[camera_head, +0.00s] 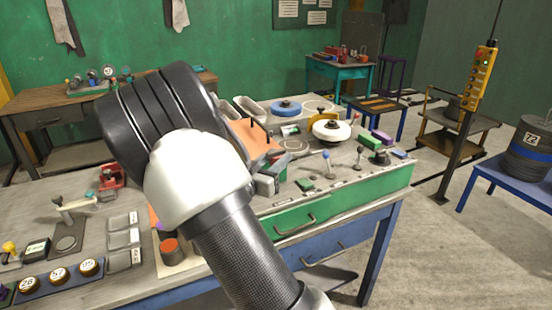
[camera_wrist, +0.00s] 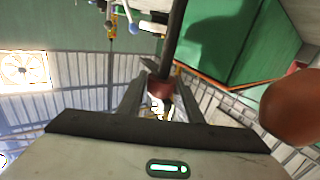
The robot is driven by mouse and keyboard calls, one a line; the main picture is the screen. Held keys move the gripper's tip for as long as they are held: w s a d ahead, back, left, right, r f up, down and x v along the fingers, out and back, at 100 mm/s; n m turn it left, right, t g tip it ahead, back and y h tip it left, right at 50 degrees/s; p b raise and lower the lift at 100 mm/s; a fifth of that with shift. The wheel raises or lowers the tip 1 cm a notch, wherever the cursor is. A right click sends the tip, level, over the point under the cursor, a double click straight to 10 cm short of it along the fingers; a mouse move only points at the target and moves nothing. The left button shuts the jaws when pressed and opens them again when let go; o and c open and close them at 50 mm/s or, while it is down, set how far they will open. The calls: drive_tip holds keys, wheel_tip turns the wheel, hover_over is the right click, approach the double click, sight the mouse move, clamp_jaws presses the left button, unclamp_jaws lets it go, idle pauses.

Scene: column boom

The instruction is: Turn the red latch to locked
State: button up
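My gripper (camera_wrist: 160,85) shows in the wrist view with its two fingers apart. A dark red piece (camera_wrist: 160,89) on a dark rod shows between the fingertips. It may be the red latch, but I cannot tell whether the fingers press on it. In the head view my arm hides the gripper and part of the bench. No part there is clearly the latch. A red-orange round knob (camera_head: 169,246) stands on a beige plate beside my arm, and a red device (camera_head: 110,177) sits further left. The latch's position cannot be read.
A rounded orange-brown object (camera_wrist: 292,108) is close at the right of the wrist view. The workbench (camera_head: 350,190) is crowded with a white wheel (camera_head: 331,131), a blue disc (camera_head: 286,108), grey trays (camera_head: 123,240) and round dials (camera_head: 60,276). Open floor lies right of it.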

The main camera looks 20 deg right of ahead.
drive_tip(key=shift+c, duration=1.3)
